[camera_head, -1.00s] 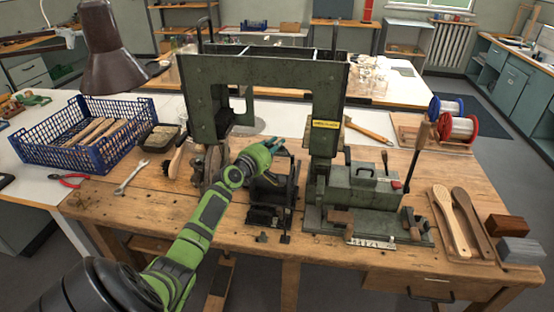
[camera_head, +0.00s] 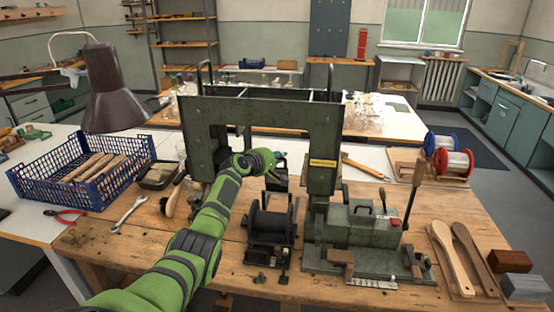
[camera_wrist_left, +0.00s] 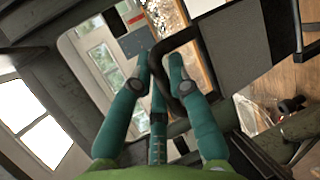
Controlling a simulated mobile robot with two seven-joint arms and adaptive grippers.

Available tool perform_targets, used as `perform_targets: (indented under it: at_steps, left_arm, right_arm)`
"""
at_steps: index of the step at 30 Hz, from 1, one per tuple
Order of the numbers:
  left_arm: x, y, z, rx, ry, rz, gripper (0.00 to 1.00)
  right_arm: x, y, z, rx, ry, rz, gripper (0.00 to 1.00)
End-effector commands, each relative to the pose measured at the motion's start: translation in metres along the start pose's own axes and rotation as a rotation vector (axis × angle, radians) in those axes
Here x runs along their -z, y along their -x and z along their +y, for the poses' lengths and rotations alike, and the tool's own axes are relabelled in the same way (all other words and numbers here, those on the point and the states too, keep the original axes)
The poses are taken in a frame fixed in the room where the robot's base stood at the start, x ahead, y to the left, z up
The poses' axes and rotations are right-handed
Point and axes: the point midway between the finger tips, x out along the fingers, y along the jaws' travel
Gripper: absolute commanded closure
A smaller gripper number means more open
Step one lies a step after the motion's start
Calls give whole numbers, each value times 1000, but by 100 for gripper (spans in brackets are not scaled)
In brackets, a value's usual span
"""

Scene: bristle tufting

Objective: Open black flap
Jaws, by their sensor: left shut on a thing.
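The black tufting unit (camera_head: 270,222) stands on the wooden bench under the green machine frame, with its dark drum showing. A dark panel that looks like the black flap (camera_head: 279,182) stands up behind the drum, partly hidden by my left arm. My left gripper (camera_head: 279,160) is at the top of this panel, its fingers mostly hidden behind my wrist. In the left wrist view, my left gripper (camera_wrist_left: 162,70) has its teal fingers shut around a curved black handle (camera_wrist_left: 172,43), beside a dark flat panel (camera_wrist_left: 235,45). My right gripper is not in view.
The green frame (camera_head: 265,108) arches around my left gripper. A green machine block (camera_head: 365,225) with an upright lever (camera_head: 413,192) stands to the right. A blue crate (camera_head: 80,180) is at left. Wooden brush backs (camera_head: 452,258) lie at far right.

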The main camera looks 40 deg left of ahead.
Motion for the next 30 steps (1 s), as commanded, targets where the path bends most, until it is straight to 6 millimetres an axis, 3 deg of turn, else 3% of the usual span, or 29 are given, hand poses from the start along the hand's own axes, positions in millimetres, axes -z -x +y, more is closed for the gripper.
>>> perform_targets:
  at_steps: [17,18,19,20,30]
  left_arm:
    - [0,-4,-1,27,14,-4,100]
    - [0,-4,-1,27,14,-4,74]
    - [0,-4,-1,27,14,-4,62]
    - [0,-4,-1,27,14,-4,56]
    - [1,-3,0,25,10,-1,56]
  right_arm:
    - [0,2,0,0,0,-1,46]
    - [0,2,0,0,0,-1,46]
    - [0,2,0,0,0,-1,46]
    - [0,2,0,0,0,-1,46]
    - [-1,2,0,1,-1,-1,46]
